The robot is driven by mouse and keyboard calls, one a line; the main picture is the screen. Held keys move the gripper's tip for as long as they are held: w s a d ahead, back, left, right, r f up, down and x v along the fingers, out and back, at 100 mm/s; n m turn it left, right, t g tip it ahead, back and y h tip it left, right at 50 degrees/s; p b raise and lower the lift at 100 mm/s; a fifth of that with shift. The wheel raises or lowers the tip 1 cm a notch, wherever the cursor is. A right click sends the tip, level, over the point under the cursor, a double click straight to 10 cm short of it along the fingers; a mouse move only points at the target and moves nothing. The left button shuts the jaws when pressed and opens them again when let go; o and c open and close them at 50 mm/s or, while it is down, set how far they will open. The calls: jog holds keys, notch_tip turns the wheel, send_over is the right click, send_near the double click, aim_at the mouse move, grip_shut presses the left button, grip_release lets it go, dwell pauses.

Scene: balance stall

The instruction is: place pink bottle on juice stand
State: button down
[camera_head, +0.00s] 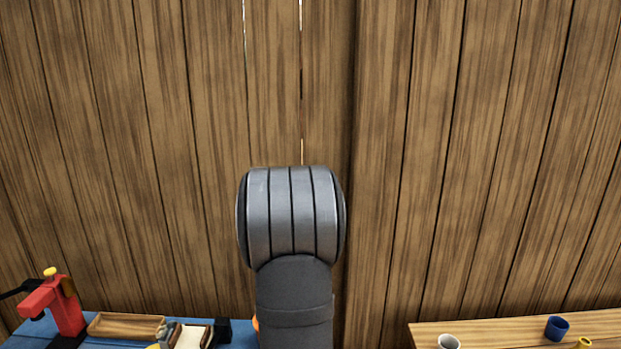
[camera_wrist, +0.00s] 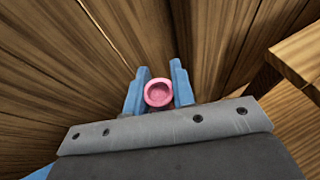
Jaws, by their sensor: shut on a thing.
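The pink bottle (camera_wrist: 159,94) shows in the wrist view as a round pink top with a darker recessed middle. It sits between the two blue fingers of my gripper (camera_wrist: 160,80), which are shut on it. The rest of the bottle below its top is hidden. In the head view my own arm fills the lower middle, and neither the gripper nor the bottle can be seen there. I cannot pick out the juice stand with certainty in either view.
A blue table (camera_head: 110,344) at lower left bears a red device (camera_head: 62,305), a wooden tray (camera_head: 125,326) and small items. A wooden table (camera_head: 500,330) at lower right bears a white cup (camera_head: 449,341), blue cup (camera_head: 557,328) and yellow cup (camera_head: 583,343). A plank wall (camera_head: 480,150) stands behind.

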jog(key=shift+a+n+y, duration=0.3)
jog(key=shift+a, duration=0.85)
notch_tip(320, 180, up, 9)
jog(key=w+a+n+y, duration=0.2)
jog(key=a, duration=1)
jog(key=w+a+n+y, duration=0.2)
jog(key=w+a, duration=0.1)
jog(key=a, duration=0.9)
jog(key=s+a+n+y, duration=0.2)
jog(key=s+a, duration=0.1)
jog(key=a, duration=0.9)
jog(key=s+a+n+y, duration=0.1)
jog(key=s+a+y, duration=0.15)
jog(key=a, duration=0.85)
notch_tip(320, 180, down, 12)
jog(key=shift+a, duration=0.2)
jog(key=shift+f, duration=0.4)
jog(key=c, duration=1.1)
grip_release()
jog(key=shift+c, duration=0.2)
